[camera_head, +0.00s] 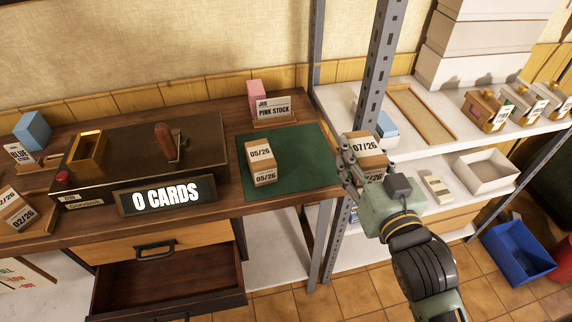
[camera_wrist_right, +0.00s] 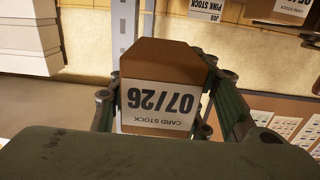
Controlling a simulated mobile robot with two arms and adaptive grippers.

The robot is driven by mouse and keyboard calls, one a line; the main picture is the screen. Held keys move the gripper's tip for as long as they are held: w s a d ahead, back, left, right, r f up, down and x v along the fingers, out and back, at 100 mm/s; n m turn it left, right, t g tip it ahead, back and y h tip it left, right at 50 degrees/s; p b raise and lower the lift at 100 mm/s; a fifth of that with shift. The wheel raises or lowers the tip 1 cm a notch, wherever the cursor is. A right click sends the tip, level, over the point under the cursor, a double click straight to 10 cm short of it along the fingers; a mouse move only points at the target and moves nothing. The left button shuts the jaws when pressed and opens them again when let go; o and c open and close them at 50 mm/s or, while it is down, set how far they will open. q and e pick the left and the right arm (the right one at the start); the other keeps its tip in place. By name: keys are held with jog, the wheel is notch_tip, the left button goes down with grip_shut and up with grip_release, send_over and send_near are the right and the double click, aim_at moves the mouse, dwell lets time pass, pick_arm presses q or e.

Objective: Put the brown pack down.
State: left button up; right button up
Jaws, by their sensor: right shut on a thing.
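The brown pack (camera_head: 366,151) has a white label reading 07/26. My right gripper (camera_head: 355,172) is shut on it and holds it at the shelf post, to the right of the green mat. In the right wrist view the pack (camera_wrist_right: 163,75) sits between the two fingers (camera_wrist_right: 155,100), its label upside down. I cannot tell whether its underside touches anything. Another brown pack (camera_head: 263,163), labelled 05/26, stands on the green mat (camera_head: 310,160). My left gripper is not in view.
The desk holds a card press (camera_head: 205,150) with a "0 CARDS" display (camera_head: 165,197) and a pink block (camera_head: 256,88) behind a Pink Stock sign (camera_head: 274,108). A drawer (camera_head: 165,280) stands open below. The shelf at right holds a tan tray (camera_head: 421,112) and white bin (camera_head: 487,172).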

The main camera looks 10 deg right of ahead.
aim_at(314, 169)
jog(key=shift+w+a, duration=0.15)
jog(key=shift+w, duration=0.3)
jog(key=w+a+f, duration=0.1)
jog(key=w, duration=0.1)
jog(key=w+a+f, duration=0.2)
jog(key=w, duration=0.1)
jog(key=w+a+f, duration=0.1)
jog(key=w+f, duration=0.1)
jog(key=w, duration=0.1)
jog(key=shift+w+a, duration=0.2)
jog(key=shift+a, duration=0.1)
jog(key=shift+w+a+f, duration=0.25)
jog(key=shift+w+f, duration=0.2)
jog(key=shift+w, duration=0.05)
jog(key=shift+w+a+f, duration=0.2)
jog(key=shift+w+f, duration=0.2)
jog(key=shift+w, duration=0.1)
notch_tip(314, 169, down, 3)
jog(key=shift+f, duration=0.55)
jog(key=o, duration=1.3)
jog(key=shift+f, duration=0.1)
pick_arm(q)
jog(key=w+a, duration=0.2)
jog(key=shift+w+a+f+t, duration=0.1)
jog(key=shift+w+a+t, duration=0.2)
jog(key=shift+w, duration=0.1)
pick_arm(e)
jog(key=shift+o, duration=0.4)
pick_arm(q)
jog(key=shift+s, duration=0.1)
